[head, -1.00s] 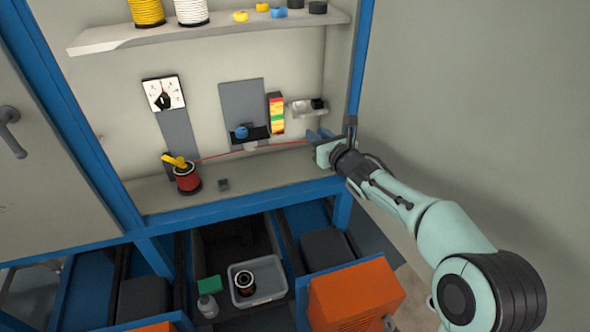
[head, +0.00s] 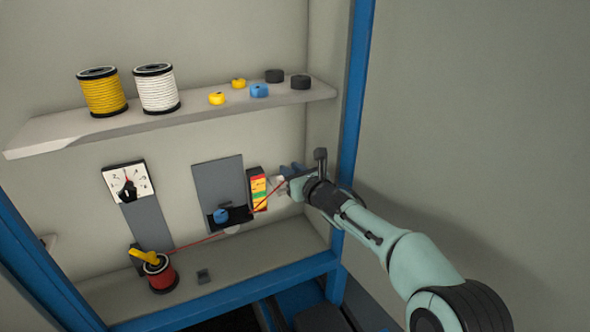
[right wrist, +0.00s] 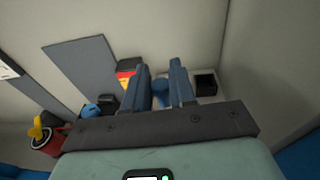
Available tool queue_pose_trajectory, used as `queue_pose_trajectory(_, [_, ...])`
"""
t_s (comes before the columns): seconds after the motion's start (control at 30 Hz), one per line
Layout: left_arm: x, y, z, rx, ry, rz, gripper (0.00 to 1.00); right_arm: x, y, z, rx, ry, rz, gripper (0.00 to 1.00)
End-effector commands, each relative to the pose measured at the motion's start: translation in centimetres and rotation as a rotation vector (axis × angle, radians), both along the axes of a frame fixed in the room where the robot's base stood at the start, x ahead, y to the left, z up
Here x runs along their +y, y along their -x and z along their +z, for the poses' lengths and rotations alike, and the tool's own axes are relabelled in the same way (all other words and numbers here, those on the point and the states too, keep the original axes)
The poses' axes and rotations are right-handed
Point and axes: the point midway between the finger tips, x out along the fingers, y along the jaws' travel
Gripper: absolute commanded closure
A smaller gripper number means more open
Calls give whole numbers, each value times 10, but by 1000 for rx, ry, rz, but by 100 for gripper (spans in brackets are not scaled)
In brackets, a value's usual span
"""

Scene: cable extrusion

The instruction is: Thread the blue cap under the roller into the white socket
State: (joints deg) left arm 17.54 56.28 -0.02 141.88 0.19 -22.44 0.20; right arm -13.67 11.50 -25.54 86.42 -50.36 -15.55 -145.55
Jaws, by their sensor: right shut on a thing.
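My right gripper (head: 288,171) is at the wall on the right, beside the colored strip. It is shut on the blue cap (right wrist: 160,92), which shows between the fingers (right wrist: 166,85) in the right wrist view. The red cable (head: 200,241) runs from the red spool (head: 160,274) to the pale roller (head: 232,230) low on the grey panel, then rises to the gripper. The panel's dark block hides part of it. The white socket (right wrist: 207,98) is right behind the fingers, with a black square part; the gripper mostly hides it in the head view. My left gripper is out of view.
A grey panel (head: 217,180) carries a blue knob (head: 221,215). The red-yellow-green strip (head: 258,190) stands close left of the gripper. A shelf (head: 170,122) above holds yellow and white spools and several small caps. A dial (head: 127,182) is at left.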

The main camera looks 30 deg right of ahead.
Motion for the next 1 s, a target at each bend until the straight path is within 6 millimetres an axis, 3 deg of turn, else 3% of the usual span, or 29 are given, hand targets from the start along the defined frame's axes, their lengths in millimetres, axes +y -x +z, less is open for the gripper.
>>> queue_pose_trajectory(0.1, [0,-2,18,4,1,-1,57,-1,-15,3,2,1,-1,100])
queue_pose_trajectory(0.57, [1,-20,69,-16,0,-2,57,-5,-62,0,-1,1,0,100])
queue_pose_trajectory(0.6, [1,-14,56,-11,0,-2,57,-5,-59,-11,-2,1,0,100])
queue_pose_trajectory(0.7, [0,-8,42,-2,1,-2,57,-4,-58,-23,1,0,0,100])
queue_pose_trajectory(1.0, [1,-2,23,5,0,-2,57,-4,-58,-38,0,0,0,100])
